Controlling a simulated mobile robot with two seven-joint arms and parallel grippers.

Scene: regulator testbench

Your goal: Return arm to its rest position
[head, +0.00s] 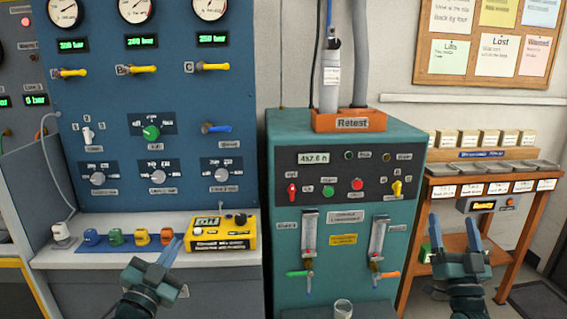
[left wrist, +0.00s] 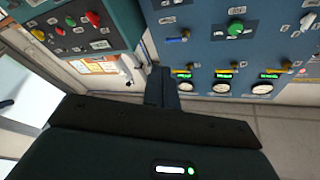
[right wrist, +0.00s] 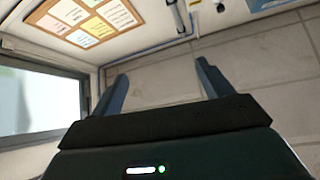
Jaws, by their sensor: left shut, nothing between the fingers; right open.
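My left gripper (head: 166,259) is in the lower left of the head view, in front of the ledge of the blue panel. Its fingers are shut and hold nothing. In the left wrist view its fingers (left wrist: 161,88) are together, with the blue panel beyond them.
A blue panel (head: 85,188) with gauges, yellow levers and knobs stands left. Its ledge (head: 215,255) bears a yellow device (head: 221,238) and several coloured fittings. A green cabinet (head: 285,225) stands centre. A wooden rack (head: 440,203) stands right.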

